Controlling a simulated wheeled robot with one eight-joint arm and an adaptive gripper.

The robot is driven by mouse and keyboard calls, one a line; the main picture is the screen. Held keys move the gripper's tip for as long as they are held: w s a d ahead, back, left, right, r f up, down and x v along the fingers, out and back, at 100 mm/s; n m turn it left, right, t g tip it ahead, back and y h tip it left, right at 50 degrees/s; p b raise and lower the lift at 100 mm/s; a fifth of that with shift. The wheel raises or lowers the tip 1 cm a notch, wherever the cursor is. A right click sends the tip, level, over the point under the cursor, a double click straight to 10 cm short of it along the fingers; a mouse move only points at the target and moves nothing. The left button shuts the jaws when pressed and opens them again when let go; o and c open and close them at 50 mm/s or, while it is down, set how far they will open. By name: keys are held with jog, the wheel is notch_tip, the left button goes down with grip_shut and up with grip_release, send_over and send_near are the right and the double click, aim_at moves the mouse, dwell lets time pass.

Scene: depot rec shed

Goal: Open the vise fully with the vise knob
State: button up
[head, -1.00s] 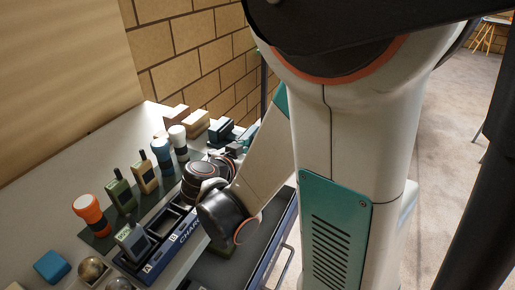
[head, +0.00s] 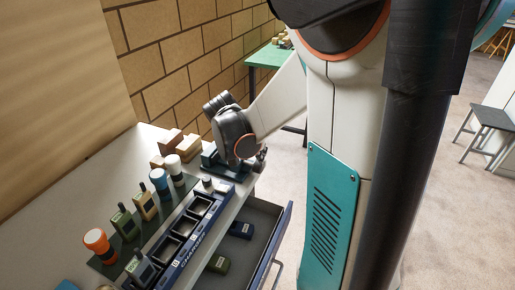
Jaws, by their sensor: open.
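The teal vise (head: 209,157) sits at the far end of the bench. My wrist and arm cover much of it. My gripper (head: 262,158) is at the right side of the vise, near the bench edge. Its fingers are small and dark in this view, and they are open. The vise knob cannot be made out; it is hidden by or merges with my gripper. I cannot tell whether my fingers are around the knob or beside it, nor how wide the vise jaws stand.
A dark charger rack (head: 182,243) runs along the bench. Radios (head: 145,204) and flashlights (head: 98,241) stand on a dark mat beside it. Wooden blocks (head: 170,142) lie left of the vise. An open drawer (head: 262,220) holding two radios juts out below. A stool (head: 487,122) stands at right.

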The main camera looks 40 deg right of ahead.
aim_at(259, 166)
jog(key=shift+y, duration=0.9)
jog(key=b+x, duration=0.1)
jog(key=x, duration=0.2)
jog(key=d+b+x, duration=0.1)
jog(key=x, duration=0.3)
jog(key=w+b+x, duration=0.1)
jog(key=x, duration=0.3)
jog(key=shift+w+d+r, duration=0.1)
jog(key=shift+d+r, duration=0.05)
jog(key=shift+d, duration=0.3)
jog(key=c, duration=1.1)
